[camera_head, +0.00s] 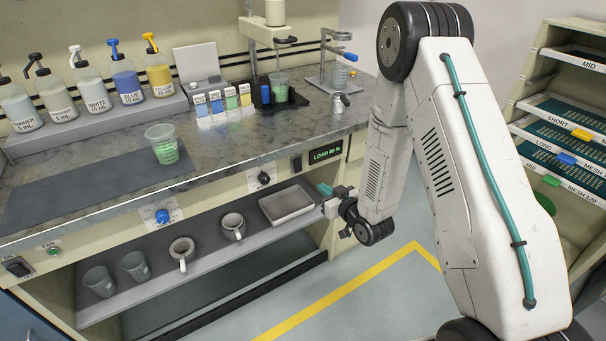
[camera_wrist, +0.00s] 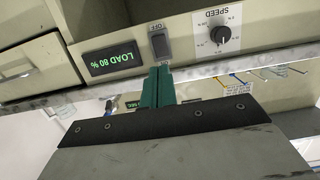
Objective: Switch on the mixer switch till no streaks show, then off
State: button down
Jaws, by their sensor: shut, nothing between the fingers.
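The mixer switch (camera_wrist: 159,44) is a dark rocker on the bench's front panel, with an OFF label beside it; it also shows small in the head view (camera_head: 297,164). My gripper (camera_wrist: 158,70) is shut and empty. Its teal fingertips are close to the switch in the wrist view; I cannot tell whether they touch it. In the head view my gripper (camera_head: 325,189) is in front of the panel. The mixer (camera_head: 264,30) stands on the bench with a cup of green liquid (camera_head: 279,84) under it. Streaks in that cup are too small to make out.
A lit green display (camera_wrist: 113,58) reads LOAD 80 % beside the switch. A black speed knob (camera_wrist: 221,34) is on its other side. Another cup of green liquid (camera_head: 162,145) stands on the dark mat. Mugs and a tray (camera_head: 287,205) sit on the shelf below.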

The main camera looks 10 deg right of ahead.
aim_at(298, 170)
jog(key=x, duration=1.3)
jog(key=shift+s, duration=0.1)
jog(key=shift+a, duration=0.1)
